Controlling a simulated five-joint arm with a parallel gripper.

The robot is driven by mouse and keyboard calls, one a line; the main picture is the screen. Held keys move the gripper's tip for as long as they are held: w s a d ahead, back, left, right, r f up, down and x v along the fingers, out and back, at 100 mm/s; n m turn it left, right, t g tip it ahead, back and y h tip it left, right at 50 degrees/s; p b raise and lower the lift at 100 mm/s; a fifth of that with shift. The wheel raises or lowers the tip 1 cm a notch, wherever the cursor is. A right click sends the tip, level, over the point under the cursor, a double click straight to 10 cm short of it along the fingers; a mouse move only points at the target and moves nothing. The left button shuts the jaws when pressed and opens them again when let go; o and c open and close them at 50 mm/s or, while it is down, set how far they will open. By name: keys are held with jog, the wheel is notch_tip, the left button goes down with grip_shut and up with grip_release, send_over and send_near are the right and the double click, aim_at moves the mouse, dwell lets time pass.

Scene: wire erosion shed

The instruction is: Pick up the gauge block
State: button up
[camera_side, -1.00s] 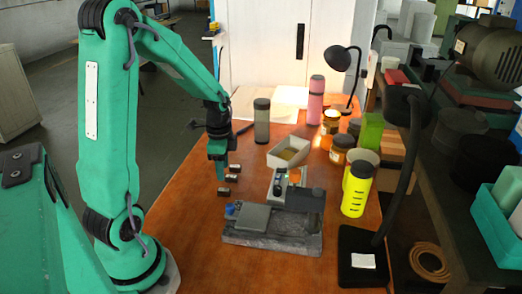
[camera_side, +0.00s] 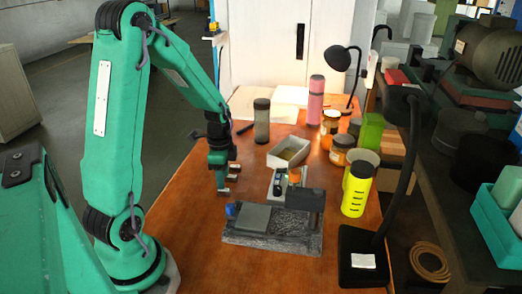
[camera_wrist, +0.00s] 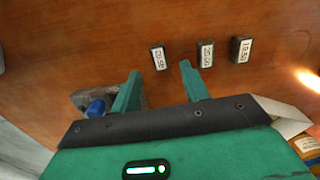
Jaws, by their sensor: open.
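Three small dark blocks with white numbered labels lie in a row on the orange-brown table. In the wrist view they are the left block (camera_wrist: 158,58), the middle block (camera_wrist: 205,54) and the right block (camera_wrist: 241,50). Any of them may be the gauge block; I cannot tell which. My gripper (camera_wrist: 160,72) is open, and the left block lies just ahead of the gap between its fingertips. In the side view my gripper (camera_side: 221,183) is low over the table, beside the small blocks, and hides part of them.
A grey slab (camera_side: 272,240) carrying a fixture stands close by, right and front of my gripper; its blue knob shows in the wrist view (camera_wrist: 96,108). A white bin (camera_side: 289,153), a dark flask (camera_side: 262,122) and a yellow bottle (camera_side: 356,190) stand farther off. The left table is clear.

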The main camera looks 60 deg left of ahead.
aim_at(224, 192)
jog(key=shift+s+f, duration=0.1)
jog(key=shift+f, duration=2.25)
jog(key=shift+c, duration=0.3)
grip_shut()
